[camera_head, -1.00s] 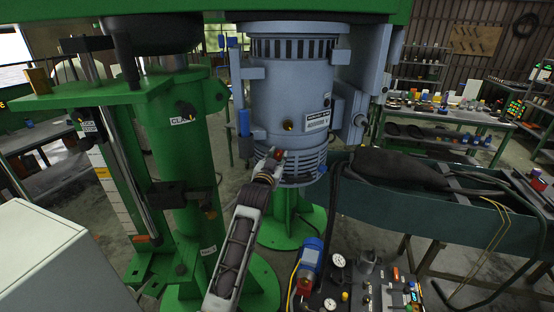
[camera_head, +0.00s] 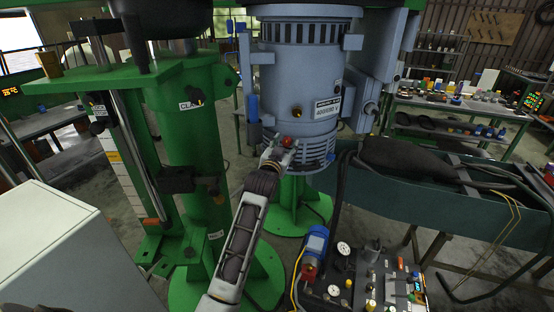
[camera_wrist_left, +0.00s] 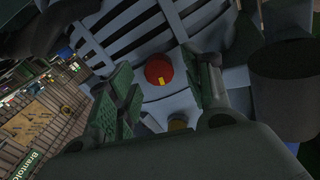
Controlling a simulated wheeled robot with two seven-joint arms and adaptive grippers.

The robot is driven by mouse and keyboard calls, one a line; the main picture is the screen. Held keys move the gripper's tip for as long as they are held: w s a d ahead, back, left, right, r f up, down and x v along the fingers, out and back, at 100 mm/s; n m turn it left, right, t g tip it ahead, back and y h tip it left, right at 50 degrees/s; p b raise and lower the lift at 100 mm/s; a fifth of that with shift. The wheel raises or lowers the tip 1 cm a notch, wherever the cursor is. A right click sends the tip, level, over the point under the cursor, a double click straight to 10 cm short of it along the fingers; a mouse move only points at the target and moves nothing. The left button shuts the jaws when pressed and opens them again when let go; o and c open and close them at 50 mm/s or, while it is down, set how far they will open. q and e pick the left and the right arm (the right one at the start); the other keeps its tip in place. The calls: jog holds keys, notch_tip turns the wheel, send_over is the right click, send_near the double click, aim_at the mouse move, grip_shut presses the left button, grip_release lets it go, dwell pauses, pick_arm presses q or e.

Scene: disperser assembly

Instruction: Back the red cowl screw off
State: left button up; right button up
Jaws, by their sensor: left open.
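The red cowl screw (camera_wrist_left: 159,70) has a round red head with a yellow mark. It sits on the slatted cowl (camera_wrist_left: 135,30) of the grey-blue motor (camera_head: 300,90). In the left wrist view my left gripper (camera_wrist_left: 165,88) is open, with one finger on each side of the screw head and a visible gap to each. In the head view my left gripper (camera_head: 280,150) is at the motor's lower front, and the red screw (camera_head: 287,141) shows just at its tips. My right gripper is not in view.
A green column (camera_head: 190,130) and clamp frame stand left of the motor. A control panel (camera_head: 370,285) with gauges and a blue pump (camera_head: 315,242) is below right. A teal trough (camera_head: 400,195) with hoses lies to the right. A white cabinet (camera_head: 60,250) is at the lower left.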

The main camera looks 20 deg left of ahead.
pick_arm(q)
jog(key=s, duration=1.1)
jog(key=shift+s, duration=0.2)
jog(key=shift+d, duration=0.1)
dwell(0.6)
